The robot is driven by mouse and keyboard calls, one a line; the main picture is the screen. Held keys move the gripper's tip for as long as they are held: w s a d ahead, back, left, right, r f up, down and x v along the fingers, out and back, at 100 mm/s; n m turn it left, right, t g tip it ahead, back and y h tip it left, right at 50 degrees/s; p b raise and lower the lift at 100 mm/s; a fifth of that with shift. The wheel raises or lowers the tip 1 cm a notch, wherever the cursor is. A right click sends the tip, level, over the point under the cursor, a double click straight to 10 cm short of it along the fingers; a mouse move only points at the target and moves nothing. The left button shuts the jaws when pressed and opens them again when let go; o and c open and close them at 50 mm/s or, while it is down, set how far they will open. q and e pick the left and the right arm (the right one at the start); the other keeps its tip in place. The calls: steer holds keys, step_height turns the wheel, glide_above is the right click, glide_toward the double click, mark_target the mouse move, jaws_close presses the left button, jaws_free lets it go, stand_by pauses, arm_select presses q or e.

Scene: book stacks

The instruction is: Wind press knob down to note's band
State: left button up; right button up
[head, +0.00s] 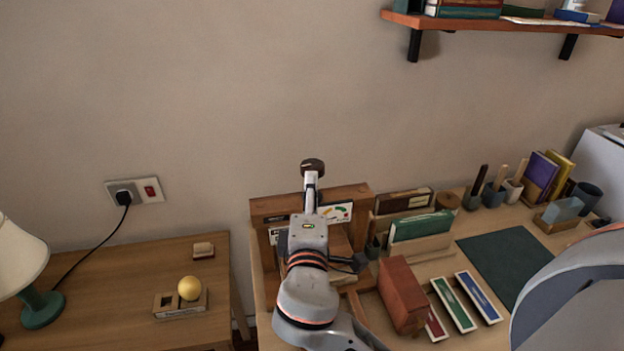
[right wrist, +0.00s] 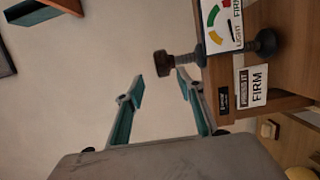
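The wooden press (head: 360,192) stands against the wall, its dark round knob (head: 312,166) on top. The right wrist view shows the knob (right wrist: 163,63) on a short stem. A gauge (head: 340,211) on the press has coloured bands from LIGHT to FIRM; I cannot tell its needle's band. The note (right wrist: 251,87) beside it shows "FIRM" in the right wrist view. My right gripper (right wrist: 160,86) is open and empty. In the picture its fingertips lie just short of the knob, one near the stem; contact is unclear. My left gripper is not in view.
A reddish-brown block (head: 402,295), coloured cards (head: 453,303), a green book in a holder (head: 422,226) and a dark green mat (head: 505,262) lie right of the press. A side table with a yellow ball (head: 189,287) is left. A shelf (head: 490,22) hangs upper right.

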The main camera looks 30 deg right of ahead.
steer(key=shift+v, duration=1.05)
